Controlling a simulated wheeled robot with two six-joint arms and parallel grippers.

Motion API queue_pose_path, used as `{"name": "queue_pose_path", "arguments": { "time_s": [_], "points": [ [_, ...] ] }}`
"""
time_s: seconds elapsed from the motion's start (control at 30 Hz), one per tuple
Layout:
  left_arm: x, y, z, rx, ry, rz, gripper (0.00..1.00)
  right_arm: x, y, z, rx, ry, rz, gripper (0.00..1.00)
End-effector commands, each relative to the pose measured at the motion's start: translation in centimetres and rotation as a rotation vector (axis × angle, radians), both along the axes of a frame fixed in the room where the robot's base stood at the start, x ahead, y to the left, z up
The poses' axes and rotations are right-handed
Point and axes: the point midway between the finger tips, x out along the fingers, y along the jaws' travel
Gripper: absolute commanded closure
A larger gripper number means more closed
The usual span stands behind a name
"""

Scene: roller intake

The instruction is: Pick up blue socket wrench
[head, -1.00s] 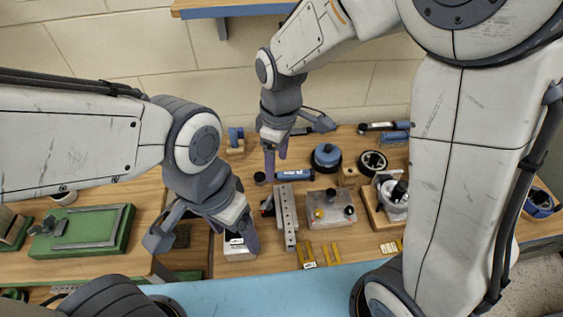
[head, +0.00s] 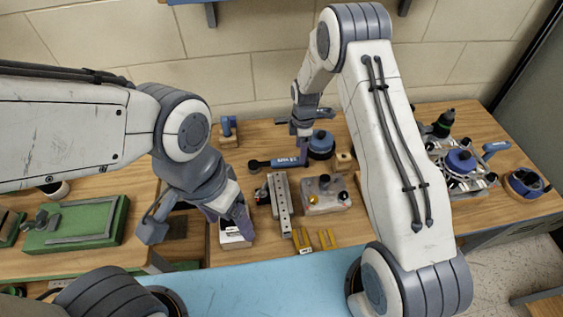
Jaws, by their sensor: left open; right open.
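The blue socket wrench (head: 282,162) lies on the wooden bench, left to right, with its black round head at the left end and a pale label on its blue handle. My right gripper (head: 304,156) is open and points down at the right end of the handle, overlapping it in the picture. I cannot tell whether the fingers are around the handle or above it. My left gripper (head: 242,228) is open, lower left of the wrench, over a small white-and-dark box (head: 235,239) and apart from the wrench.
A grey metal block with holes (head: 281,207) stands just below the wrench. A blue-topped round item (head: 321,146) and a wooden block (head: 343,161) lie to its right. My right arm hides part of the bench.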

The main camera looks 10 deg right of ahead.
Motion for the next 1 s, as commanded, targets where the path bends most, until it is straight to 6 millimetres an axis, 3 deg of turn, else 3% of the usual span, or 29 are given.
{"name": "queue_pose_path", "arguments": {
  "time_s": [0.3, 0.6, 0.8, 1.0],
  "points": [
    [0.0, 0.0, 1.5, 0.000, 0.000, 0.000, 0.21, -0.7, 0.0, -4.3, 0.000, 0.003, 0.000, 0.28],
    [0.0, 0.0, 1.5, 0.000, 0.000, 0.000, 0.21, -0.6, 0.0, -4.8, 0.000, 0.000, -0.001, 0.28],
    [0.0, 0.0, 1.5, 0.000, 0.000, 0.000, 0.21, -0.7, 0.0, -4.8, 0.000, 0.001, -0.001, 1.00],
    [0.0, 0.0, 1.5, 0.000, 0.000, 0.000, 0.21, -0.6, 0.0, -4.8, 0.000, 0.000, -0.001, 1.00]
  ]
}}
